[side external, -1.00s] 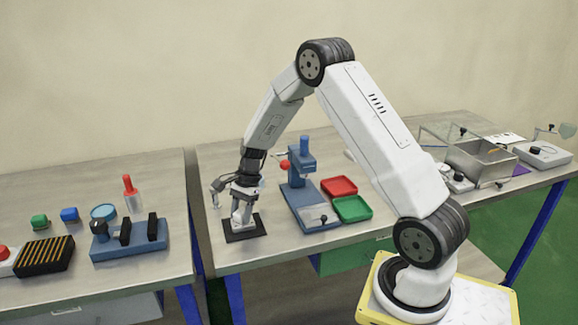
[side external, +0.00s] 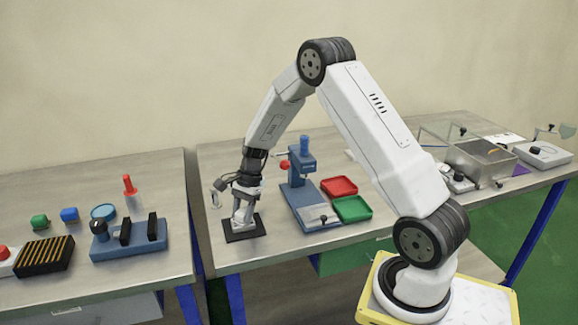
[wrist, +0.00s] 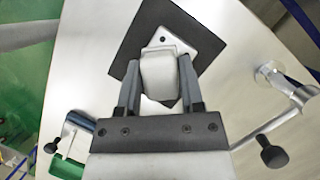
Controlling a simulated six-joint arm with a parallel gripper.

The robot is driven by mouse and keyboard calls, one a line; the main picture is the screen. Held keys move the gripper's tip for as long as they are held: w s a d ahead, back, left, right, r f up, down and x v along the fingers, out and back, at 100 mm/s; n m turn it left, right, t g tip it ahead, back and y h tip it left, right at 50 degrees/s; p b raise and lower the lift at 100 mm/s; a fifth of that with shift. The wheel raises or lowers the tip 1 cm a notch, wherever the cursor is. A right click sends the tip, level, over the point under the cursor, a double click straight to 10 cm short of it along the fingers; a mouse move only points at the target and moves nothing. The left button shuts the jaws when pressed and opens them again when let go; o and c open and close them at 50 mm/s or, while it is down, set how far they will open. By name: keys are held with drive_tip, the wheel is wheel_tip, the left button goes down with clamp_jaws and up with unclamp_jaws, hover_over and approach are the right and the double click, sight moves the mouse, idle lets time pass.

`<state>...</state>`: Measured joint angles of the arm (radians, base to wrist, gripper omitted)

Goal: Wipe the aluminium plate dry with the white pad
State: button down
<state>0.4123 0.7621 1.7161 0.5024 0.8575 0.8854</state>
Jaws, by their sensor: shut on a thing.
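My gripper (wrist: 159,62) is shut on the white pad (wrist: 158,80), with one grey finger on each side of it. The aluminium plate (wrist: 181,40) lies on a dark square mat (wrist: 150,20). Only its far part with a dark hole shows; the pad and fingers hide the rest. The pad is over the plate, and I cannot tell whether they touch. In the side external view my gripper (side external: 242,212) points down over the dark mat (side external: 236,236). The plate is hard to make out there.
A blue hand press (side external: 297,165) stands just right of the mat, beside a red tray (side external: 338,187) and a green tray (side external: 352,209). A metal tub (side external: 480,160) is farther right. A gap separates the left bench, which holds a blue fixture (side external: 130,245). Bench in front of the mat is clear.

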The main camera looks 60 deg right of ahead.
drive_tip(key=shift+s+d, duration=0.4)
drive_tip(key=shift+w+a, duration=1)
drive_tip(key=shift+a, duration=0.05)
drive_tip(key=shift+r, duration=4.05)
drive_tip(key=shift+d, duration=0.2)
